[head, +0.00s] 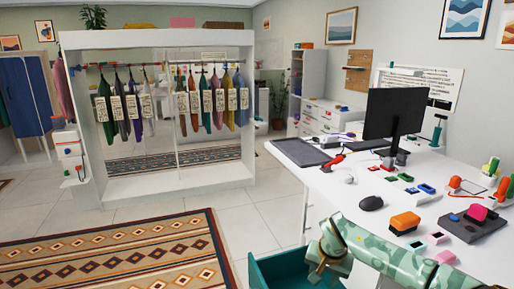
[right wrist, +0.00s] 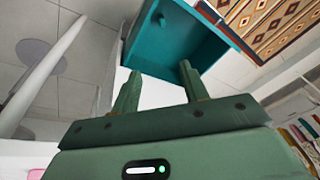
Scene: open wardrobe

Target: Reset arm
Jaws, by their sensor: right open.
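My right arm comes in from the lower right in the head view. Its green gripper (head: 322,266) is over the front edge of the white desk, beside an open teal drawer (head: 278,272). In the right wrist view the two fingers of my right gripper (right wrist: 160,82) stand apart with nothing between them. The teal drawer (right wrist: 172,42) lies beyond the fingertips there, with its inside showing; whether a finger touches it I cannot tell. My left gripper is in neither view.
The white desk (head: 345,196) holds a black monitor (head: 395,113), a mouse (head: 371,203), an orange block (head: 405,222) and several small items near my right arm. An open wardrobe (head: 165,190) with hanging clothes stands at the back left. A patterned rug (head: 120,255) covers open floor at left.

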